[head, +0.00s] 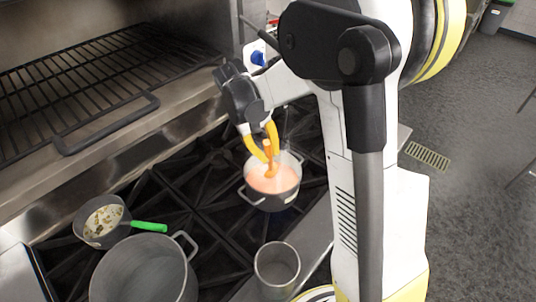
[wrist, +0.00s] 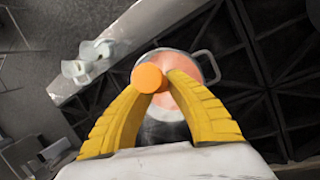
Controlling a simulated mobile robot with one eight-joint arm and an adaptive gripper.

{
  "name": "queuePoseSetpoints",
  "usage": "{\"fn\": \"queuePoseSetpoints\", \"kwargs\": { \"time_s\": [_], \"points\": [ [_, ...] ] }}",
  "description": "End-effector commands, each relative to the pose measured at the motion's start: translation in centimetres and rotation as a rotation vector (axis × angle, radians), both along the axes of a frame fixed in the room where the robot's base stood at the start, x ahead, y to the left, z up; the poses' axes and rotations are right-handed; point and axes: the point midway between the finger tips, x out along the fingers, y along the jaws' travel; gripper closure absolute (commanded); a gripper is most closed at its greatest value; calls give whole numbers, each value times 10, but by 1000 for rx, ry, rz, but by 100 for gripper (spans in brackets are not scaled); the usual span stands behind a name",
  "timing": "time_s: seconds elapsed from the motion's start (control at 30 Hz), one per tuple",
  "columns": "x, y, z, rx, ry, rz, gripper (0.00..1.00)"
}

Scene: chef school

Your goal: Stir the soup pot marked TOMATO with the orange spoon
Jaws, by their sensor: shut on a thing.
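A small metal pot (head: 259,198) of orange-red soup stands on the black stove grates; it also shows in the wrist view (wrist: 205,66). No TOMATO marking is readable. My gripper (head: 271,158), with yellow fingers, is over the pot and shut on the orange spoon (head: 267,150). In the wrist view, the fingertips (wrist: 152,79) pinch the spoon's round orange handle end (wrist: 147,77). The spoon points down into the pot, and its lower end is at the soup. How deep it reaches is hard to tell.
A large empty pot (head: 145,268) and a green-handled pan (head: 103,220) with food stand at the left. A metal container (head: 277,264) stands at the front edge. An oven-like rack with a black handle (head: 106,126) lies behind. Open floor is at the right.

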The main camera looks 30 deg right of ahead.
Motion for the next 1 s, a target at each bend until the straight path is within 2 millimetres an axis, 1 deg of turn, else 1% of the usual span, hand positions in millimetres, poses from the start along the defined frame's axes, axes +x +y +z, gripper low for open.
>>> {"fn": "queuePoseSetpoints", "kwargs": {
  "time_s": [0.03,0.1,0.8,1.0],
  "points": [
    [0,0,10,0,0,0,100],
    [0,0,17,0,0,0,100],
    [0,0,95,0,0,0,100],
    [0,0,112,0,0,0,100]
  ]
}}
